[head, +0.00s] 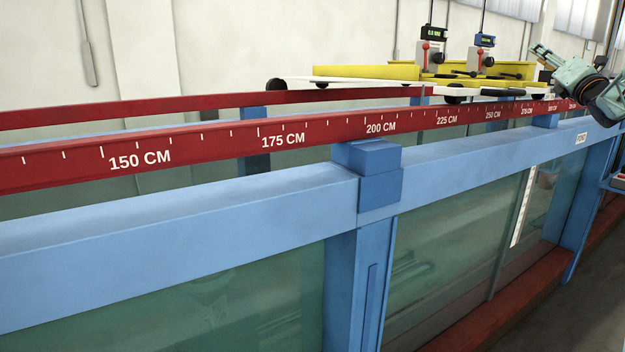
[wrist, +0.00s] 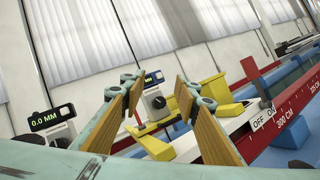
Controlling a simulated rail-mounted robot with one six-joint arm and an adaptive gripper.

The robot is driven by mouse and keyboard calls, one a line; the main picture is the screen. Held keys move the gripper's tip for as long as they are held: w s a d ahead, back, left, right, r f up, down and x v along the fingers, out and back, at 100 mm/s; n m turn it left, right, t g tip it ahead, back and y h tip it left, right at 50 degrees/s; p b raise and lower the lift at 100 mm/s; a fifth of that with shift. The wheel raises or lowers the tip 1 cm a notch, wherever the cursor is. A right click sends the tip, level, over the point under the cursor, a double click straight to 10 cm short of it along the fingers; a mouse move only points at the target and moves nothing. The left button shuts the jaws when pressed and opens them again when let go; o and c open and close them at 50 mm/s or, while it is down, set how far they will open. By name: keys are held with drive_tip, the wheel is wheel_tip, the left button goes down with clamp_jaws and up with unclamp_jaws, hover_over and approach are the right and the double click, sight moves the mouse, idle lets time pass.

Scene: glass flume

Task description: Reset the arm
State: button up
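My gripper (wrist: 158,90) fills the lower middle of the wrist view. Its two fingers, with yellow-brown pads, stand wide apart with nothing held between them. Through the gap I see a gauge with a lit display (wrist: 153,78) and a black knob, on a yellow carriage behind. In the head view my teal arm end shows at the right edge, above the far part of the flume's red rail (head: 330,130). The finger opening is too small to judge there.
The yellow carriage (head: 370,73) spans the flume, carrying two gauges with red levers. Another gauge (wrist: 45,120) reads 0.0 MM. An OFF/ON label (wrist: 262,112) sits right of my gripper. The blue flume frame (head: 270,196) with glass walls runs across the head view.

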drive_tip(key=s+a+r+m+g+h, duration=0.1)
drive_tip(key=s+a+m+g+h, duration=0.1)
drive_tip(key=a+m, duration=0.45)
drive_tip(key=s+a+r+m+g+h, duration=0.15)
drive_tip(key=a+m, duration=0.25)
drive_tip(key=a, duration=0.5)
drive_tip(key=s+a+f+m+g, duration=0.3)
drive_tip(key=s+a+f+m, duration=0.1)
drive_tip(key=s+a, duration=0.5)
drive_tip(key=s+a+f+m+g, duration=0.3)
drive_tip(key=s+a+f+m, duration=0.15)
drive_tip(key=s+a, duration=0.4)
drive_tip(key=s+a+f+m+g+y, duration=0.1)
drive_tip(key=s+a+f+m+g, duration=0.2)
drive_tip(key=s+a+f, duration=0.7)
drive_tip(key=s+a+f+m+g+y, duration=0.2)
drive_tip(key=s+a+f, duration=0.8)
drive_tip(key=s, duration=1.5)
drive_tip(key=s+a+f+m+g+y, duration=0.2)
drive_tip(key=s+a+f+m+g, duration=0.2)
drive_tip(key=s+a+f, duration=0.6)
drive_tip(key=s+f, duration=0.1)
drive_tip(key=s, duration=0.7)
drive_tip(key=shift+a+m, duration=0.3)
drive_tip(key=shift+d+f, duration=0.1)
